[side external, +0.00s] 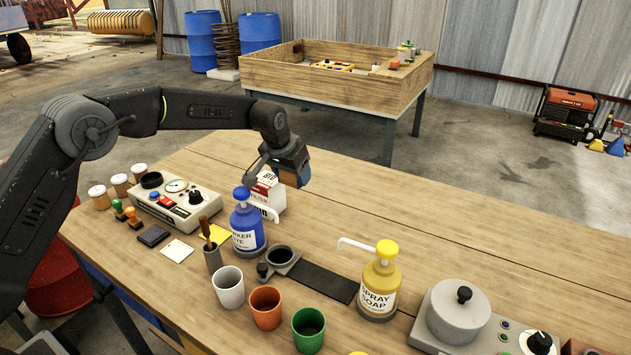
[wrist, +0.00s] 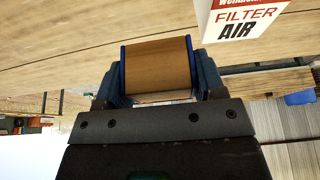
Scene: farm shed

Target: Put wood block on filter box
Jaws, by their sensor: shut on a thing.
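The brown wood block (wrist: 157,68) sits between the two blue fingers of my gripper (wrist: 157,45) in the wrist view, and the gripper is shut on it. The filter box (wrist: 240,22) is white with a red band and the words FILTER AIR. It is cut off by the top edge of the wrist view, right of the block and apart from it there. In the side external view the filter box (side external: 266,192) stands on the table, partly hidden by the blue bottle. My gripper (side external: 291,172) hangs close beside its top right.
A blue pump bottle (side external: 247,226) stands right in front of the filter box. A yellow soap bottle (side external: 380,283), several cups, a black mat (side external: 318,281) and a device with dials (side external: 176,201) share the table. The table right of the gripper is clear.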

